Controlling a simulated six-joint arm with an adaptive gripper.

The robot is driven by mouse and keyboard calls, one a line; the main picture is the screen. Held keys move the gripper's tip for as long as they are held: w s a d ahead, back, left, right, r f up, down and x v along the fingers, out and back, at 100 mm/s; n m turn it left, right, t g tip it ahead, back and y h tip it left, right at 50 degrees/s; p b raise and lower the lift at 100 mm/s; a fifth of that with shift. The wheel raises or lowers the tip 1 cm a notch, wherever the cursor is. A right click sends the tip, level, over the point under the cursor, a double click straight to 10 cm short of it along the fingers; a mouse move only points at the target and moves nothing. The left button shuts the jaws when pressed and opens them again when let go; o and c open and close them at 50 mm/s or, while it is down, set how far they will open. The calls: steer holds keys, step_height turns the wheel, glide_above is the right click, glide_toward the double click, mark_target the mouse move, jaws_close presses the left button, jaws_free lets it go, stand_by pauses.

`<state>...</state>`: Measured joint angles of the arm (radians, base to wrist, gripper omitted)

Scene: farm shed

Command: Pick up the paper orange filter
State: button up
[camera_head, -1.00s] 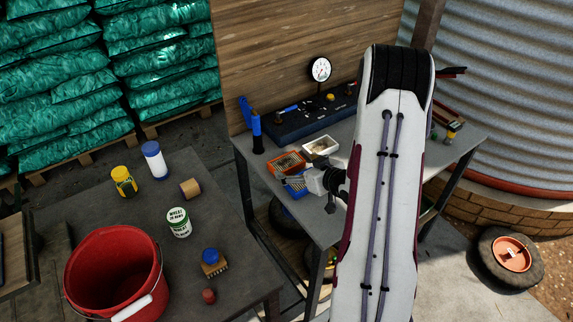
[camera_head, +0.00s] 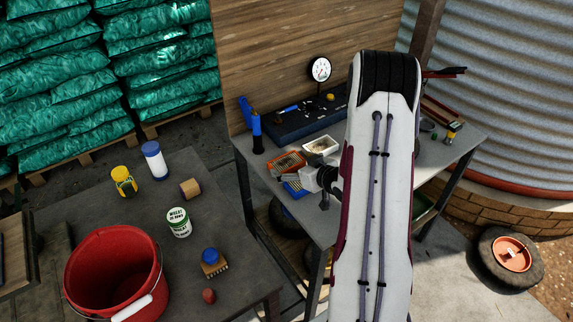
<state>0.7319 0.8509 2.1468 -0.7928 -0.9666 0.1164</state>
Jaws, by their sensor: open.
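A blue panel filter (camera_head: 293,190) lies just in front of the orange one, partly covered by my gripper.
A white tray (camera_head: 333,145) stands right of the orange filter. A dark blue gauge panel (camera_head: 290,122) is behind it. An upright blue-handled tool (camera_head: 257,137) stands at left. My arm hides the bench's middle. The nearer table holds a red bucket (camera_head: 88,249) and small items.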

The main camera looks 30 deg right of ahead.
mark_target(287, 162)
steer(key=shift+x, duration=2.55)
steer(key=shift+d, duration=0.15)
steer(key=c, duration=0.9)
